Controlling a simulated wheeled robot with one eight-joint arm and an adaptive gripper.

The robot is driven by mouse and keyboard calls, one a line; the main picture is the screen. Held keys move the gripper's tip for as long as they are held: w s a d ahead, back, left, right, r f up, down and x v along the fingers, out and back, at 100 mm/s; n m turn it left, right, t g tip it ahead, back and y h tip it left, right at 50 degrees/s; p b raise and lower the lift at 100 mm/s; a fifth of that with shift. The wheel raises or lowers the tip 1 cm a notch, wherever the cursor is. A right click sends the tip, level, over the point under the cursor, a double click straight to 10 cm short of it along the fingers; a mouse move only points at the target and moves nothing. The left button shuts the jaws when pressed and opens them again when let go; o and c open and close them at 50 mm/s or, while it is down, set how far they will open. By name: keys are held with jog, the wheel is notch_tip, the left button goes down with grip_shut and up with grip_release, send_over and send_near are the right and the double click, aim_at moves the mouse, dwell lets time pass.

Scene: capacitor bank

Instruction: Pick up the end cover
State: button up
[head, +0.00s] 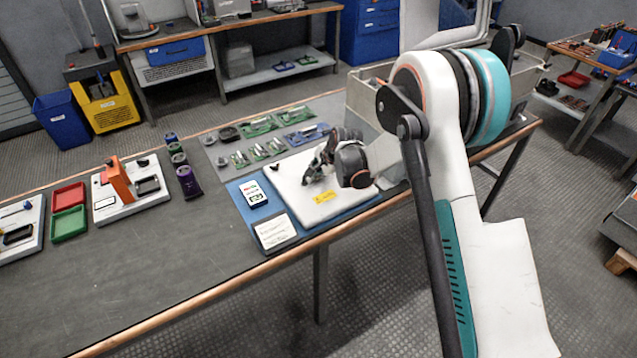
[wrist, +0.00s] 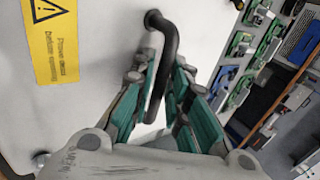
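The end cover (head: 292,198) is a white plate with a yellow warning label and a dark bar handle. It lies flat over a blue base on the bench. My gripper (head: 315,174) is over its middle, at the handle. In the wrist view the cover (wrist: 100,60) fills the left and middle, with the label at upper left. The bent black handle (wrist: 168,50) passes between the green-padded fingers (wrist: 163,78). The fingers lean inward and look closed about the handle; their exact contact is partly hidden.
A white card (head: 274,232) and a small labelled device (head: 253,194) lie on the blue base. Behind, a grey mat holds several green boards (head: 258,126). A grey bin (head: 370,100) stands at the back right, near my arm. Bare bench top is free at front left.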

jog(key=shift+w+f, duration=0.15)
jog(key=shift+f, duration=0.15)
jog(key=shift+r, duration=0.1)
grip_shut()
jog(key=shift+r, duration=0.1)
notch_tip(320, 180, up, 20)
jog(key=p, duration=0.6)
